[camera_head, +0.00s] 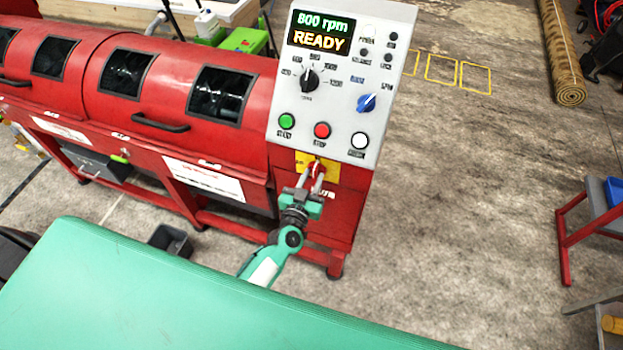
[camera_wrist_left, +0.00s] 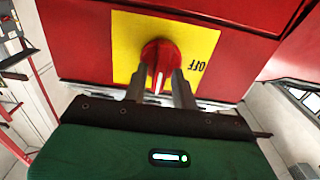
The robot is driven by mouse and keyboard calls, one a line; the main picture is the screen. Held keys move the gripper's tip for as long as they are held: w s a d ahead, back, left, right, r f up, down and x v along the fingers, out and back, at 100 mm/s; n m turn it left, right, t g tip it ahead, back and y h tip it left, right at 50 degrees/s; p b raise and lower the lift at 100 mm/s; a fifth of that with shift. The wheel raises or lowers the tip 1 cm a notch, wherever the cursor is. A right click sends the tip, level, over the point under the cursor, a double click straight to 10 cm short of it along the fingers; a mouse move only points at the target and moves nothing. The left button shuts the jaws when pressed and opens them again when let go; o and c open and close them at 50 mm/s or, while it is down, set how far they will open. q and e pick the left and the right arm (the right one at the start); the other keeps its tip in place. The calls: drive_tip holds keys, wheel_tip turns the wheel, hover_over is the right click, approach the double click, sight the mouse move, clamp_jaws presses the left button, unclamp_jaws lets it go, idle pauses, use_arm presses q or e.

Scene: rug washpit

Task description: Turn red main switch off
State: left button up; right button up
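The red main switch (camera_wrist_left: 160,57) is a round knob on a yellow plate (camera_wrist_left: 195,42) marked OFF at one side. In the left wrist view the knob's white line points along the fingers, not at the OFF mark. In the head view the switch (camera_head: 316,167) sits below the control panel on the machine's red end. My left gripper (camera_head: 311,182) is at the knob. In the left wrist view its two fingers (camera_wrist_left: 161,88) reach to either side of the knob's grip; they look close against it, though contact is hard to confirm. My right gripper is out of view.
The control panel (camera_head: 335,80) shows "800 rpm READY" above its knobs and green, red and white buttons. A green padded surface (camera_head: 180,290) fills the foreground. A red-framed stand (camera_head: 565,240) is at the right; the floor between is clear.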

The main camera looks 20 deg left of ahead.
use_arm(q)
clamp_jaws()
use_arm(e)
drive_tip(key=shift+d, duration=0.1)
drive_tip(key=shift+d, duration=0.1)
